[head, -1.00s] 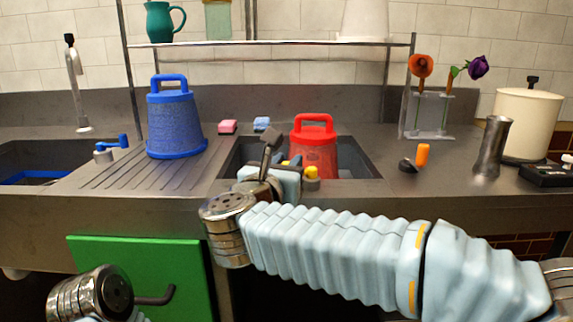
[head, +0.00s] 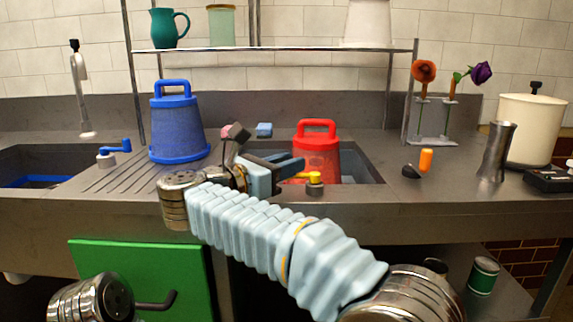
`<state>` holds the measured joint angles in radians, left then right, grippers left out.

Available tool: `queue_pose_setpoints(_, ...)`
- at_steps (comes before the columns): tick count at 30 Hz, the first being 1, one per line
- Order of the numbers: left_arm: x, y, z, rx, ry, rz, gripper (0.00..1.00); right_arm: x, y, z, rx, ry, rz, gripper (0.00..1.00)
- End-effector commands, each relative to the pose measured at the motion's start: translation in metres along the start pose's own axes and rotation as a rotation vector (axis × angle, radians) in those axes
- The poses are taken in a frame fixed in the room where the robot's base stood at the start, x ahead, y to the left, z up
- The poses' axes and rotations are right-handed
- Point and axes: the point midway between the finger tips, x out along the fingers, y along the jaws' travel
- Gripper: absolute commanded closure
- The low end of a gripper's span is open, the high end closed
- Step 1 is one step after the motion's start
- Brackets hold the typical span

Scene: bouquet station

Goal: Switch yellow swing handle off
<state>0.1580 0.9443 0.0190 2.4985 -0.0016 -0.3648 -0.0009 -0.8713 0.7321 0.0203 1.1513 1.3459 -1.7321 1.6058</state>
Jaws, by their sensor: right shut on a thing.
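The yellow swing handle (head: 314,178) sits on a small brass-coloured base at the front rim of the middle sink, in front of the red bucket. Its lever points left, toward my right gripper. My right gripper (head: 297,170) reaches in from the left side of the handle, with its dark fingers closed around the yellow lever. The fingers hide part of the lever. My left arm shows only as a metal joint at the bottom left; its gripper is not in view.
A red bucket (head: 318,152) stands right behind the handle. A blue bucket (head: 179,130) stands on the drainboard at left, near a blue swing handle (head: 116,148). A ladle with an orange handle (head: 426,160) and a metal vase (head: 496,150) are at right.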

Motion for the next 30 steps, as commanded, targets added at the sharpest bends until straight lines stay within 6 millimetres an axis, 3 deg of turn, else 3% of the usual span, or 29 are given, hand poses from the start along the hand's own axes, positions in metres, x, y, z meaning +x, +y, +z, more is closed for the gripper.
queue_pose_setpoints(3, 0.0, 0.0, 0.0, 0.0, 0.0, 0.0, 0.47, 0.001, 0.0, 0.001, 0.002, -0.002, 0.001, 1.0)
queue_pose_setpoints(4, 0.0, 0.0, 0.0, 0.0, 0.0, 0.0, 0.47, 0.001, 0.0, 0.001, 0.002, -0.002, 0.002, 0.7)
queue_pose_setpoints(7, 0.0, 0.0, 0.0, 0.0, 0.0, 0.0, 0.47, 0.001, 0.0, 0.001, 0.001, -0.002, 0.002, 0.57)
queue_pose_setpoints(15, 0.0, 0.0, 0.0, 0.0, 0.0, 0.0, 0.47, -0.001, 0.0, 0.0, 0.001, -0.001, 0.003, 0.57)
queue_pose_setpoints(19, 0.002, -0.001, 0.0, -0.001, 0.001, -0.001, 0.47, -0.012, 0.001, 0.0, 0.001, -0.001, 0.006, 0.57)
queue_pose_setpoints(30, 0.009, -0.007, -0.002, -0.005, 0.005, -0.005, 0.47, -0.098, 0.001, -0.001, 0.001, -0.001, 0.005, 0.57)
